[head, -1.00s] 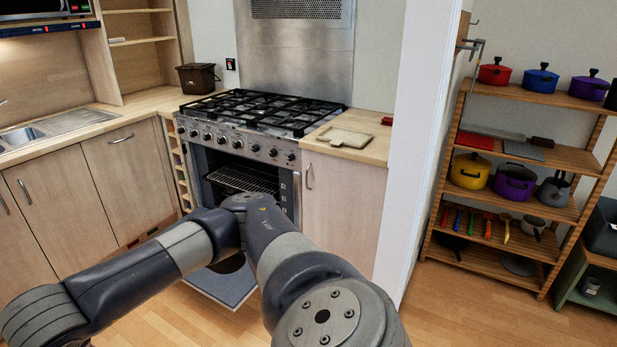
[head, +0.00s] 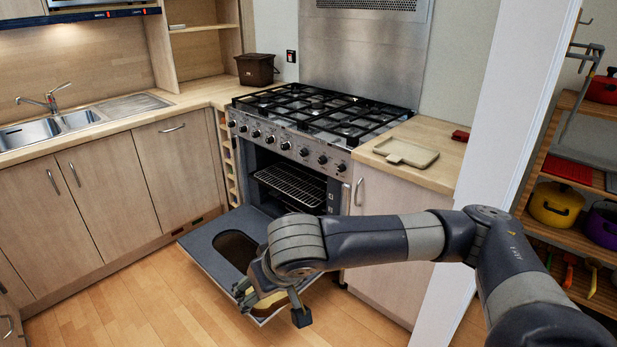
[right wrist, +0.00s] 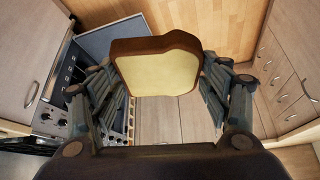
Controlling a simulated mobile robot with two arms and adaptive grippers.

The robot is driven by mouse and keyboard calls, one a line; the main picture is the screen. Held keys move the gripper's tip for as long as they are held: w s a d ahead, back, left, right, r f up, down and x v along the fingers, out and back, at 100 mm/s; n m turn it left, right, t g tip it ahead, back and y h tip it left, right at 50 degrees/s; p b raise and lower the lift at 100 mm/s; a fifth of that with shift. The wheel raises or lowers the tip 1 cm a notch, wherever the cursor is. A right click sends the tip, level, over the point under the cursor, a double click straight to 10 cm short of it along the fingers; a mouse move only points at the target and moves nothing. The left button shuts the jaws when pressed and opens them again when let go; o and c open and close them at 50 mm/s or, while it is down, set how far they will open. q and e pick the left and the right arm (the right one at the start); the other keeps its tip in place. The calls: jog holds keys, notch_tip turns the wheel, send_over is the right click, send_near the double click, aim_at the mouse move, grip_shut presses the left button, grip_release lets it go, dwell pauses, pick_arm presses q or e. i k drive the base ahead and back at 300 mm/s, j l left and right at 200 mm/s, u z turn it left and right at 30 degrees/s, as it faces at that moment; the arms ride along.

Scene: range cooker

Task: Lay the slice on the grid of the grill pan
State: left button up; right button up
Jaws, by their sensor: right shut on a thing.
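The slice of bread (right wrist: 157,73), pale with a brown crust, is held between the two fingers of my right gripper (right wrist: 158,62) in the right wrist view. In the head view my right gripper (head: 277,298) is shut on the slice (head: 269,304), in front of and above the lowered oven door. The slice is partly hidden there by the gripper. A wire grid (head: 291,186) shows inside the open compartment of the cooker, beyond the gripper. Any pan beneath the grid is hard to make out. My left gripper is not in view.
The lowered door (head: 208,243) juts out below the compartment. The hob (head: 322,108) with black grates is above it. A light board (head: 405,152) lies on the right worktop. A white wall end (head: 499,140) stands at the right. The floor at front left is clear.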

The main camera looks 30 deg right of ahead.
aim_at(294, 188)
jog(key=i+l+u, duration=0.1)
jog(key=i, duration=0.3)
jog(key=i+l+u, duration=0.15)
jog(key=i, duration=0.25)
jog(key=i+l+u, duration=0.1)
jog(key=i+l, duration=0.25)
jog(key=i+z, duration=0.2)
jog(key=i, duration=0.25)
jog(key=i+j+z, duration=0.2)
jog(key=i, duration=0.2)
jog(key=i+j+z, duration=0.15)
jog(key=i, duration=0.25)
jog(key=i+j+z, duration=0.2)
jog(key=i, duration=0.2)
jog(key=i+j+z, duration=0.4)
jog(key=i+l, duration=0.1)
